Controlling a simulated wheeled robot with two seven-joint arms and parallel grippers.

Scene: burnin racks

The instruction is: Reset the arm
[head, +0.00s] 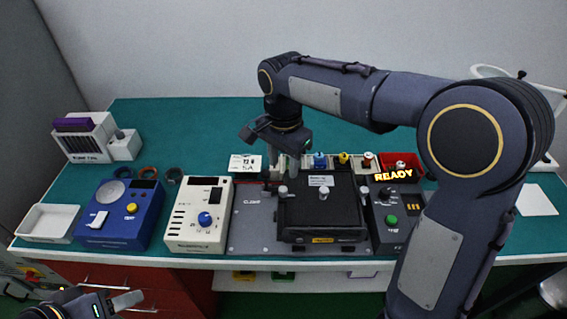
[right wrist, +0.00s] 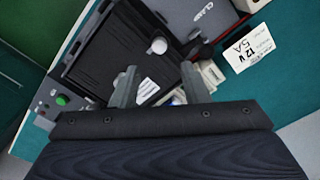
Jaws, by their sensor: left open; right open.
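My right arm comes in from the right of the head view and arches over the bench. Its gripper (head: 284,158) points down above the back of the black clamp fixture (head: 322,218). In the right wrist view the right gripper (right wrist: 162,88) is open, with nothing between its fingers, and the black fixture (right wrist: 115,60) lies below it. My left gripper (head: 112,300) is low at the left, in front of the bench edge. It is open and empty, and its arm is mostly out of view.
On the green bench (head: 190,125) stand a blue device (head: 115,225), a white device (head: 197,235), and a dark box (head: 385,235) under a READY sign. A white tray (head: 45,222) and a rack (head: 82,142) are at the left. A card (head: 245,163) marked 12 V 5A and a red bin (head: 388,158) are behind the fixture.

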